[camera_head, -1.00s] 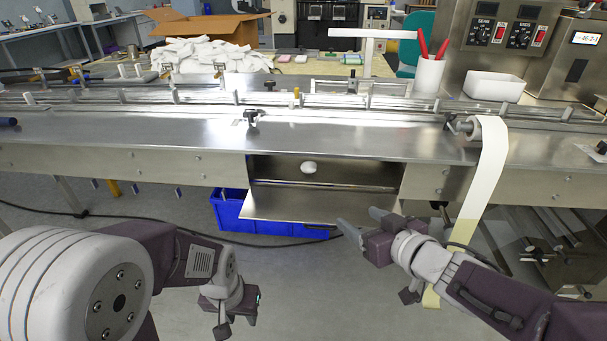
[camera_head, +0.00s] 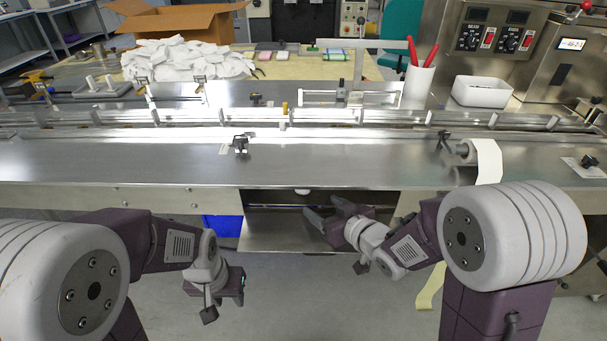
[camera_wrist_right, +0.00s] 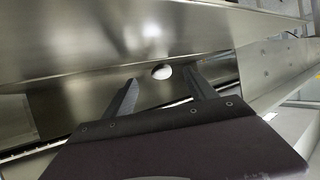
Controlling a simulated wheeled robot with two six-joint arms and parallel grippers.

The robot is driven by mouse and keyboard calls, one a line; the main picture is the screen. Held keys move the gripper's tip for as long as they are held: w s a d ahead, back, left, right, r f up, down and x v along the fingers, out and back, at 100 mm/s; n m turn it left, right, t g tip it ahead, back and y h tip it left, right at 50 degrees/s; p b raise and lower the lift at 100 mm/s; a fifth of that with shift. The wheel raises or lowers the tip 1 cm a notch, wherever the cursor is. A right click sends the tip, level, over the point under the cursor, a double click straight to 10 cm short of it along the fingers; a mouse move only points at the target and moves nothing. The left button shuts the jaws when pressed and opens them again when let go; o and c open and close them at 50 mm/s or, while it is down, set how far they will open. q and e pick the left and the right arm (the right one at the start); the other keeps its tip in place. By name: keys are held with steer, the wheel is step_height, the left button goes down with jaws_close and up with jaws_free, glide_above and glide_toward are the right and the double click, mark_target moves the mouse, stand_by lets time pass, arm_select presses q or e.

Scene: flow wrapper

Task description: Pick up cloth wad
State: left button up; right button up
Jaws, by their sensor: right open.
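The cloth wad is a small white rounded lump in the opening below the machine's steel deck. In the head view the wad (camera_head: 303,191) shows only as a sliver under the deck's edge, its upper part hidden. In the right wrist view the wad (camera_wrist_right: 161,71) lies beyond and between my fingertips, against a steel surface. My right gripper (camera_head: 323,207) is open and empty at the mouth of the opening, and its two spread fingers also show in the right wrist view (camera_wrist_right: 162,88). My left gripper (camera_head: 228,293) hangs low in front of the machine, its jaws unclear.
The steel deck edge (camera_head: 160,200) overhangs the opening. A steel flap (camera_head: 275,237) slopes out below it. A blue bin (camera_head: 222,228) stands underneath. A white film strip (camera_head: 488,161) hangs at the right. A white cloth pile (camera_head: 185,60) lies on the back table.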

mark_target(307, 193)
steer(key=w, duration=0.1)
steer(key=w+a+b, duration=0.1)
steer(key=w, duration=0.1)
steer(key=shift+w+a+f+b, duration=0.15)
steer(key=shift+a+b, duration=0.15)
steer(key=shift+a, duration=0.1)
steer(key=x, duration=0.1)
steer(key=b+x, duration=0.1)
steer(key=x, duration=0.3)
steer(key=shift+w+a+r, duration=0.1)
steer(key=shift+w+r, duration=0.15)
steer(key=shift+r, duration=0.1)
arm_select(q)
steer(key=shift+f, duration=0.7)
arm_select(e)
steer(key=shift+r, duration=0.1)
steer(key=c, duration=1.4)
arm_select(q)
steer(key=shift+r, duration=0.1)
arm_select(e)
steer(key=shift+r, duration=0.1)
